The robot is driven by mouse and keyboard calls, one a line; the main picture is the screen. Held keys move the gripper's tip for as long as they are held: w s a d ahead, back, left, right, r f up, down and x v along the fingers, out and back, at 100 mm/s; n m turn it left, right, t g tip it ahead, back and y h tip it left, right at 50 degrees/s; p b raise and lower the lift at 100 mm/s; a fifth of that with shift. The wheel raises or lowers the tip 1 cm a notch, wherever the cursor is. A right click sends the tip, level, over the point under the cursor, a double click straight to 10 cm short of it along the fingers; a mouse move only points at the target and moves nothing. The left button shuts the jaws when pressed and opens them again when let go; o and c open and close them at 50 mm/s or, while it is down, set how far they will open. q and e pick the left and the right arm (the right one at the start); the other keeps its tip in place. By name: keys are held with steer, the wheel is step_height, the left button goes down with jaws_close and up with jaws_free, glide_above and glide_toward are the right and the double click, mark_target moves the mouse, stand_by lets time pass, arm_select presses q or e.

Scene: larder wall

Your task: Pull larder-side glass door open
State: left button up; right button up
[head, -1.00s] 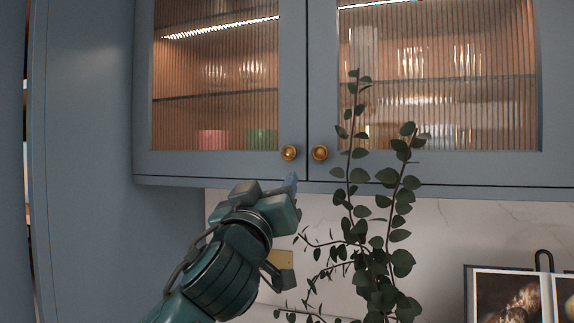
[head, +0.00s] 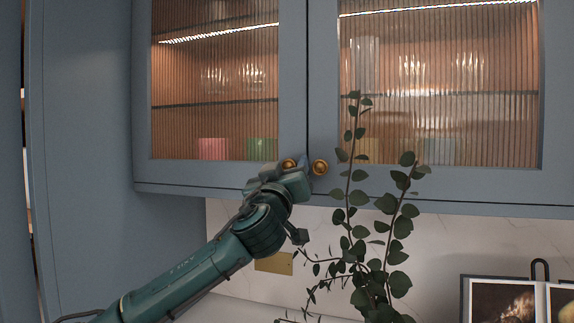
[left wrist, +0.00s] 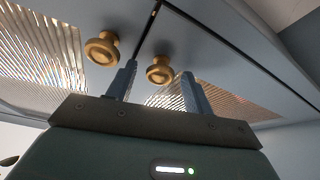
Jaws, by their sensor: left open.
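The left glass door (head: 210,172), on the side of the tall blue panel, is closed, with fluted glass in a blue frame. Its brass knob (head: 288,162) is at the lower right corner, partly hidden by my left gripper (head: 291,172). In the left wrist view, that gripper (left wrist: 159,74) is open. The left door's knob (left wrist: 159,71) appears between its two fingers, with gaps at both sides; I cannot tell how deep it sits. The right door's knob (head: 320,167) is close beside, outside the fingers (left wrist: 102,49). My right gripper is not in view.
The right glass door (head: 440,186) is closed. A leafy plant (head: 360,230) rises just right of my gripper, in front of that door. A tall blue panel (head: 85,150) stands at the left. A picture frame (head: 505,298) is at the lower right.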

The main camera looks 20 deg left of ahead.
arm_select(q)
steer(key=shift+c, duration=0.5)
jaws_close()
